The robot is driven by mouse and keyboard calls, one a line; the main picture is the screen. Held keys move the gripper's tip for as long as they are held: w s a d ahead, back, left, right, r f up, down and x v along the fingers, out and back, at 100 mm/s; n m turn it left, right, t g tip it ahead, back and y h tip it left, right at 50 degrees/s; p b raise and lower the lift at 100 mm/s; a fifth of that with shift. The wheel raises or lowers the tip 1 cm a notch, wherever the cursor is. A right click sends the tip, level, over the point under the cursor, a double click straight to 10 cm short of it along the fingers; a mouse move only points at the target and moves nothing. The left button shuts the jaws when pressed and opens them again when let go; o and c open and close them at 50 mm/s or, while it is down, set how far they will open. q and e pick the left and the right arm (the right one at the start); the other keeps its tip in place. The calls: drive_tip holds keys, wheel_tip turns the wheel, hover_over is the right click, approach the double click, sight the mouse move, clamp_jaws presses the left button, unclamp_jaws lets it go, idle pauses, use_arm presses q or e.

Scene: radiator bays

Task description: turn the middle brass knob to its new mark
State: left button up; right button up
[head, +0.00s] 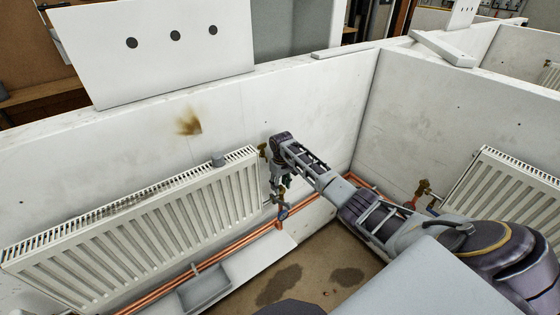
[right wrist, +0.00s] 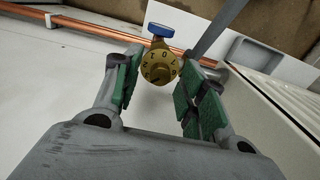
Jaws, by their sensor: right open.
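A brass knob (right wrist: 160,68) with dark numerals on its face shows in the right wrist view, with a dark pointer mark low on the face. A blue handle (right wrist: 160,30) sits just beyond it. My right gripper (right wrist: 161,84) is open, its green-padded fingers on either side of the knob with gaps visible; I cannot tell whether they reach around it. In the head view my right gripper (head: 281,180) hangs beside the left radiator's right end, largely hiding the knob. The blue handle (head: 283,213) shows just below. My left gripper is not in view.
The left radiator (head: 150,225) hangs on the white wall, with copper pipes (head: 210,261) and a grey tray (head: 204,288) below. Another brass piece (head: 262,150) is at its top right corner. A right radiator (head: 510,190) has a brass valve (head: 423,188).

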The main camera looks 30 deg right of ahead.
sight(280, 186)
drive_tip(key=shift+n, duration=4.9)
drive_tip(key=shift+n+b, duration=0.3)
drive_tip(key=shift+n, duration=0.8)
drive_tip(key=shift+f+n+b, duration=0.1)
drive_tip(key=shift+n+b, duration=1.1)
drive_tip(key=shift+n, duration=0.7)
drive_tip(key=shift+n+b, duration=1.85)
drive_tip(key=shift+n, duration=0.15)
wheel_tip(280, 186, up, 14)
drive_tip(key=shift+w+b, duration=0.15)
drive_tip(key=shift+b, duration=0.3)
